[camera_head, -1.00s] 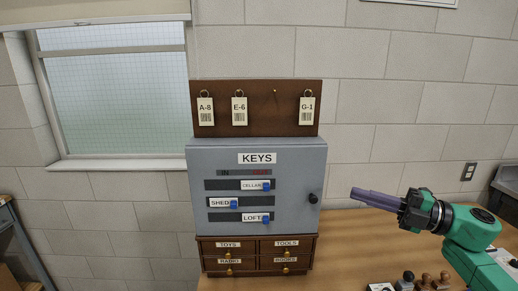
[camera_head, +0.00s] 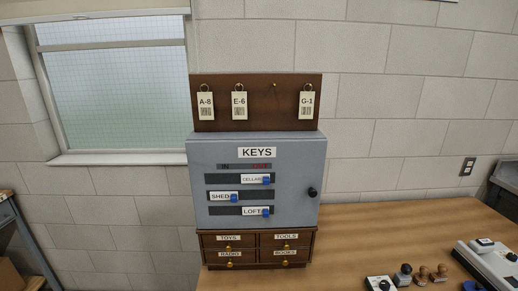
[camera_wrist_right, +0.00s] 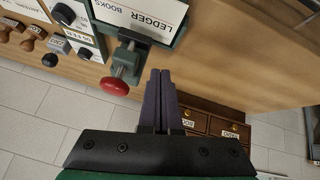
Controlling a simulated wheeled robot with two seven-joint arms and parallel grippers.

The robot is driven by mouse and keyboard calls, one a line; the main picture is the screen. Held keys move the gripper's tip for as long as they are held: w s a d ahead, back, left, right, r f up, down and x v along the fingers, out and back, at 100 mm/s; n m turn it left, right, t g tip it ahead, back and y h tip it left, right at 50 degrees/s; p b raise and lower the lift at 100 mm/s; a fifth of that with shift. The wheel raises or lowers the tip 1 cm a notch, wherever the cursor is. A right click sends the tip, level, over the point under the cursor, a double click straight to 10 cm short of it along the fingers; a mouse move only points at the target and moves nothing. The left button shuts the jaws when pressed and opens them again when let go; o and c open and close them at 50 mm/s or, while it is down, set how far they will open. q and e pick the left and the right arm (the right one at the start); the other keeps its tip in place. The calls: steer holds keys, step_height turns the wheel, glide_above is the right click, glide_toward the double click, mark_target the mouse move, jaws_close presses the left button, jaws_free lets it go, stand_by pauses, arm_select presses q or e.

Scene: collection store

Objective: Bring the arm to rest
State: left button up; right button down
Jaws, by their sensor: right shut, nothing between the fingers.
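My right gripper (camera_wrist_right: 160,100) shows in the right wrist view with its two dark fingers together and nothing between them. Its fingers point over the table edge, beside a green clamp-like device with a red knob (camera_wrist_right: 114,86) and close to the small wooden drawers (camera_wrist_right: 194,122). No arm shows in the head view now. The grey KEYS cabinet (camera_head: 300,155) stands closed on the wooden drawer unit (camera_head: 258,250), with sliders labelled CELLAR, SHED and LOFT. My left gripper is in neither view.
A brown board (camera_head: 258,120) above the cabinet holds tags A-8, E-6 and G-1, with one empty hook. Stamps (camera_head: 422,274) and grey boxes (camera_head: 490,262) stand at the table's front right. The wooden table (camera_head: 400,235) is clear right of the cabinet.

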steer(key=s+a+f+m+g, duration=0.1)
steer(key=s+f+g, duration=0.25)
steer(key=s, duration=0.65)
step_height(320, 180, down, 27)
steer(key=s+g+b, duration=0.2)
steer(key=b, duration=0.3)
steer(key=s+d+f+g+b, duration=0.1)
steer(key=s+d+f+b, duration=0.2)
steer(key=s+f, duration=1.4)
steer(key=shift+f, duration=0.6)
